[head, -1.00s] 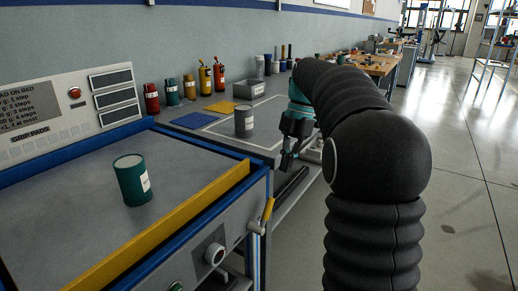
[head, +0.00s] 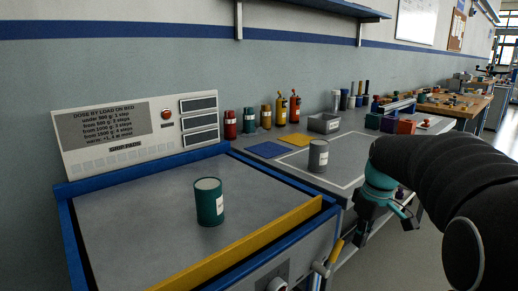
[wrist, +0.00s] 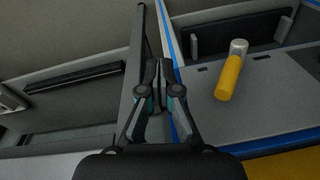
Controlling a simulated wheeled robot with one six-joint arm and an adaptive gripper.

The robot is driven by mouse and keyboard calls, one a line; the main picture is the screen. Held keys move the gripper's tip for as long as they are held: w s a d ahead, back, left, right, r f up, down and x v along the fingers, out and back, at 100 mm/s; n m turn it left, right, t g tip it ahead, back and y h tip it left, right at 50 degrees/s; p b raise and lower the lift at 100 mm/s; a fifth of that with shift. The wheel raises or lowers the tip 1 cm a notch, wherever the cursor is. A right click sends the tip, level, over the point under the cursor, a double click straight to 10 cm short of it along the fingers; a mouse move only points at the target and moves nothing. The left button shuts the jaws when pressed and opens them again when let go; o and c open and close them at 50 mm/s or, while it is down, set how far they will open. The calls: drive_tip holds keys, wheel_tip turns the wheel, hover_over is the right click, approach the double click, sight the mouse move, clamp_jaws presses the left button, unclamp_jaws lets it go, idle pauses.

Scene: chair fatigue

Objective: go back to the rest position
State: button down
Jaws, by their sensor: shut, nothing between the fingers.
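My gripper (head: 362,234) hangs beside the front edge of the grey bench (head: 352,208), to the right of the blue-framed machine. In the wrist view its two fingers (wrist: 160,72) are together with nothing between them. My black-sleeved arm reaches in from the right of the head view. A teal can (head: 209,202) with a white label stands upright on the machine's grey bed, apart from my gripper. A grey can (head: 318,157) stands upright inside the white outline on the bench, left of my gripper.
A yellow bar (head: 250,243) runs along the machine bed's front. A yellow handle (head: 335,254) sticks out at its corner and shows close by in the wrist view (wrist: 230,77). Blue and yellow mats, several coloured bottles and a grey bin (head: 324,123) occupy the bench's back.

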drive_tip(key=s+a+m+t, duration=0.2)
drive_tip(key=s+a+m, duration=0.1)
drive_tip(key=s, duration=0.8)
drive_tip(key=s+a+f+m+t+h, duration=0.1)
drive_tip(key=s+a+m+t, duration=0.2)
drive_tip(key=s, duration=0.8)
drive_tip(key=a, duration=0.2)
drive_tip(key=shift+a, duration=0.4)
